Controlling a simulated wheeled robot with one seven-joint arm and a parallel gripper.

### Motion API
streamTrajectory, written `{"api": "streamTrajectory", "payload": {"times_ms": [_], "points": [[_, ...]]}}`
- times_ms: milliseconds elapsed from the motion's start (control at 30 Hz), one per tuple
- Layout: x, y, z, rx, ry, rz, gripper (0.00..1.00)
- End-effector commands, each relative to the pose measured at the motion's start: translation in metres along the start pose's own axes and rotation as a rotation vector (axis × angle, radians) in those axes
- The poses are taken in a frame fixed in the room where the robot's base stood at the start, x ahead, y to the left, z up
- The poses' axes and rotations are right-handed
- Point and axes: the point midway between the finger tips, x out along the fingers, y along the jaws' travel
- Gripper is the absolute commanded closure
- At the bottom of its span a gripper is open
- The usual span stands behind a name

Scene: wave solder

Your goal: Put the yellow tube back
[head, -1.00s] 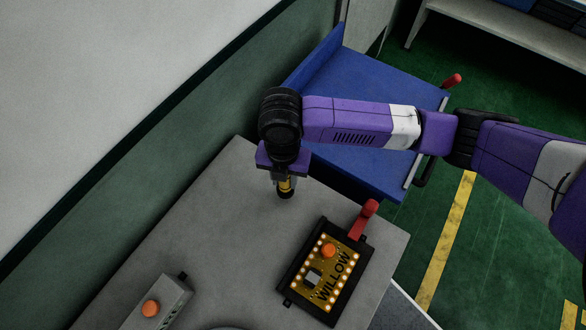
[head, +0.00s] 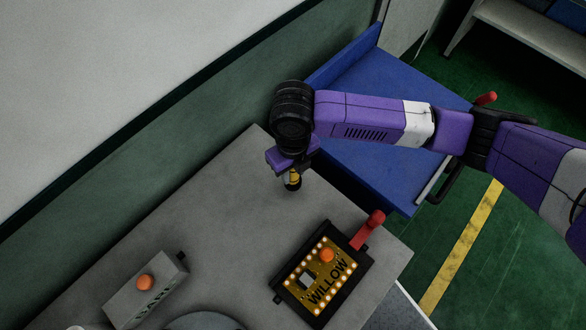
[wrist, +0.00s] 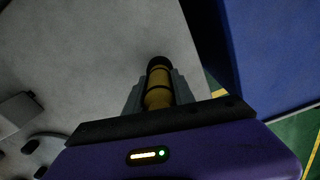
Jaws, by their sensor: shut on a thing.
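The yellow tube (head: 293,180) with black bands is held in my gripper (head: 292,178), above or at the far end of the grey bench top near the blue cart. In the wrist view the tube (wrist: 158,84) lies between the two grey fingers of my gripper (wrist: 158,92), which are shut on it. Its dark end points away from the palm, toward the grey surface. I cannot tell whether that end touches the bench.
A black fixture (head: 278,297) with a lit board marked WILLOW and a red handle (head: 368,230) stands on the grey bench (head: 215,225). A grey box (head: 150,292) with an orange button is at lower left. A blue cart (head: 375,160) adjoins the bench's far end.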

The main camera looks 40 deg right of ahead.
Motion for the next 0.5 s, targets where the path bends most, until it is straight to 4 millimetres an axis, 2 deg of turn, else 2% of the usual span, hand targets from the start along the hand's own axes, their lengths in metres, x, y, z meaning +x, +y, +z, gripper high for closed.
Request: {"api": "streamTrajectory", "payload": {"times_ms": [167, 500], "points": [[0.001, 0.0, 0.0, 0.001, -0.001, -0.001, 1.0], [0.02, -0.001, 0.001, 0.002, 0.0, 0.0, 1.0]]}}
